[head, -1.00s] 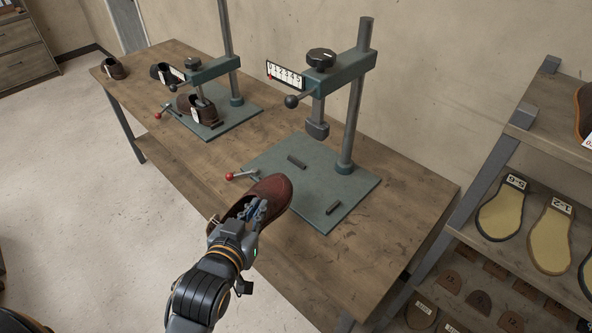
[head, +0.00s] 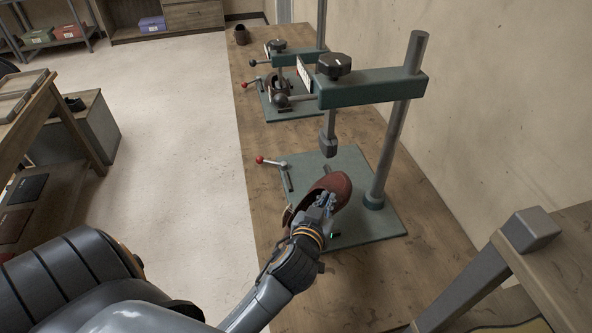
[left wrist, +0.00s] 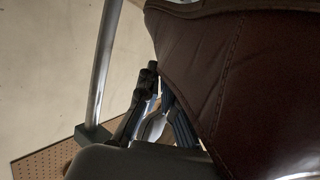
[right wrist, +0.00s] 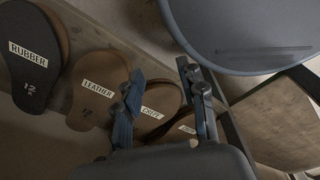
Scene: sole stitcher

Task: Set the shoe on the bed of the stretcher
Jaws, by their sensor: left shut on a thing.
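The reddish-brown leather shoe (head: 338,187) is held in my left gripper (head: 322,204), its toe pointing up and right in the head view. The shoe's side fills the right of the left wrist view (left wrist: 250,80). The gripper is shut on it. The shoe overlaps the near part of the stretcher's green bed (head: 375,225); I cannot tell whether it touches. The stretcher's grey pressing block (head: 328,144) hangs from its arm above and beyond the shoe. My right gripper (right wrist: 164,105) is open and empty in the right wrist view, in front of labelled soles.
A red-knobbed lever (head: 268,161) and a dark bar (head: 286,180) are at the bed's left. The stretcher's post (head: 397,130) rises at its right. A second stretcher (head: 269,108) stands farther along the bench. A rack (head: 530,230) is close at the right.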

